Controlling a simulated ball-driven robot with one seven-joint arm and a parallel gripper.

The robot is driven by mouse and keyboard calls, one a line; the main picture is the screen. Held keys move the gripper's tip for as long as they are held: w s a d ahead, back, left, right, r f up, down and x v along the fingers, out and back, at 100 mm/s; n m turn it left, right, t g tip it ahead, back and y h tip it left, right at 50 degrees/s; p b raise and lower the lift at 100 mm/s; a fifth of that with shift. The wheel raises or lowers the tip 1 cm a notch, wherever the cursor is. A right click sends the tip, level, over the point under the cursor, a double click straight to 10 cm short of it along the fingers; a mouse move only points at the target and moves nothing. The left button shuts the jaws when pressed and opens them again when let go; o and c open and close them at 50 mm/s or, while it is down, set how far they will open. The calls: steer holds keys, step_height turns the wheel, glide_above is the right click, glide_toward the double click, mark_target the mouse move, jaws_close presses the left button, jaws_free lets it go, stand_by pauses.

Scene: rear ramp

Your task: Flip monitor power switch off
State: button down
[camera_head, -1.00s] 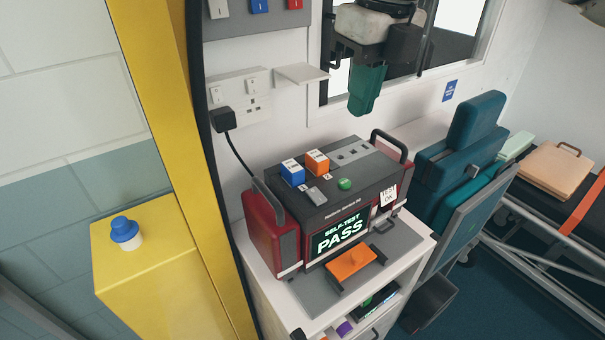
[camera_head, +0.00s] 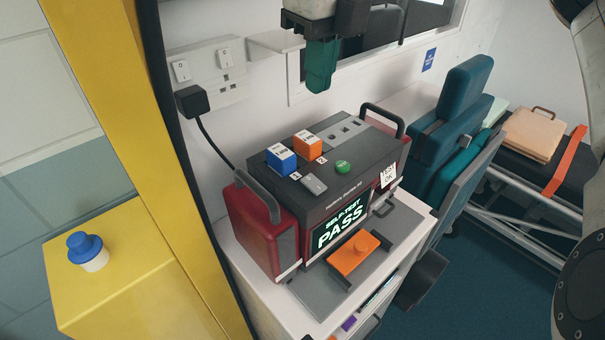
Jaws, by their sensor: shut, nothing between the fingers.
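The monitor (camera_head: 345,150) is a dark grey and red box on a white cabinet. Its lit screen (camera_head: 341,223) reads "SELF-TEST PASS". On its top are a small grey rocker-like switch (camera_head: 313,184), a green button (camera_head: 343,167), a blue cube (camera_head: 281,159) and an orange cube (camera_head: 307,144). I cannot read which way the grey switch is tipped. A black plug (camera_head: 193,101) sits in the white wall socket (camera_head: 210,75), with its cable running down behind the monitor. The socket has small switches of its own. My gripper is not in view; a grey link of my arm shows at the right edge.
A yellow block with a blue-capped knob (camera_head: 87,251) and a yellow pillar (camera_head: 175,200) stand at the left. A teal device (camera_head: 322,65) hangs above the monitor. An orange block (camera_head: 355,252) lies in front of the screen. A teal seat (camera_head: 455,120) and stretcher are right; blue floor is open.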

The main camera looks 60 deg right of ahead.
steer(key=b, duration=0.4)
glide_above(306, 181)
steer(key=s, duration=0.2)
steer(key=shift+f, duration=2.35)
steer(key=shift+a, duration=0.3)
steer(key=f+p, duration=0.1)
steer(key=f, duration=0.3)
steer(key=w+f+p, duration=0.1)
steer(key=f, duration=0.4)
steer(key=f+p, duration=0.1)
steer(key=f, duration=0.4)
steer(key=shift+w+d, duration=0.25)
steer(key=shift+w, duration=0.1)
steer(key=shift+r, duration=0.1)
